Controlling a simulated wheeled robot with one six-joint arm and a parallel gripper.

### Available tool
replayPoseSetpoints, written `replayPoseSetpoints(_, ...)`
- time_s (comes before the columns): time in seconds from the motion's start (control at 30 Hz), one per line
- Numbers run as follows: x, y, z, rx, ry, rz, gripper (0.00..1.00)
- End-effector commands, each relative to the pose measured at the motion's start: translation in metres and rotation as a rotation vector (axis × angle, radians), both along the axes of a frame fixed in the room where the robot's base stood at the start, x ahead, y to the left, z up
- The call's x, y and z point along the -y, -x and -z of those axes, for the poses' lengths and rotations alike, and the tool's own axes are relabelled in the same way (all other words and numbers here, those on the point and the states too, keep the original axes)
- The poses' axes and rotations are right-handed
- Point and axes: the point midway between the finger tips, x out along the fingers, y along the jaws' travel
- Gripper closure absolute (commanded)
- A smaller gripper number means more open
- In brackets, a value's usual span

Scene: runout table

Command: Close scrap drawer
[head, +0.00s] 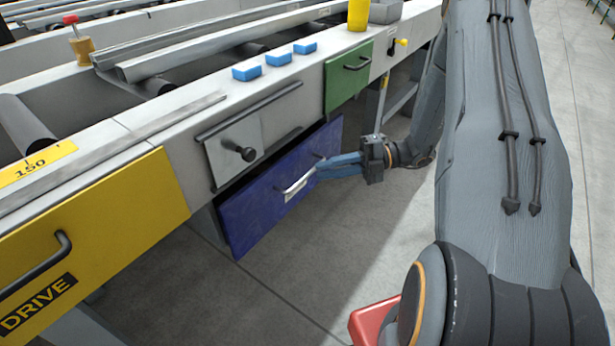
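The blue drawer (255,210), most likely the scrap drawer, is in the side of the table, below the grey panel. A dark gap shows along its top edge, so it seems to stand a little out; how far I cannot tell. Its pale label or handle plate (298,184) and dark handle show on its front. My gripper (322,172) comes in from the right, its blue fingers pointing left at the handle. The fingertips are at or very close to the handle's right end. Whether they touch it, and whether they are shut, I cannot tell.
A yellow panel marked DRIVE (90,230) is on the left and a green drawer (348,76) on the right. A grey panel with a black knob (236,148) is above the blue drawer. Several blue blocks (277,58) lie on the table edge.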

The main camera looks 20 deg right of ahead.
Motion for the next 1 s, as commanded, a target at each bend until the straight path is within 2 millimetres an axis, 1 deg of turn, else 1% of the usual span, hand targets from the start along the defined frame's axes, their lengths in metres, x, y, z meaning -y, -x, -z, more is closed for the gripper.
replayPoseSetpoints(0.03,-0.010,-0.001,0.001,0.000,-0.001,-0.004,0.83)
replayPoseSetpoints(0.2,-0.035,-0.004,0.006,0.001,0.002,-0.004,0.83)
replayPoseSetpoints(0.3,-0.045,-0.006,0.007,0.001,0.001,-0.003,0.83)
replayPoseSetpoints(0.4,-0.052,-0.007,0.008,0.000,0.002,-0.003,0.83)
replayPoseSetpoints(0.7,-0.055,-0.007,0.008,0.002,0.002,-0.003,0.83)
replayPoseSetpoints(0.73,-0.055,-0.007,0.008,0.002,0.002,-0.003,0.85)
replayPoseSetpoints(0.8,-0.055,-0.007,0.008,0.002,0.002,-0.003,0.97)
replayPoseSetpoints(0.83,-0.055,-0.007,0.008,0.002,0.002,-0.003,1.00)
replayPoseSetpoints(1.0,-0.054,-0.007,0.008,0.002,0.002,-0.003,1.00)
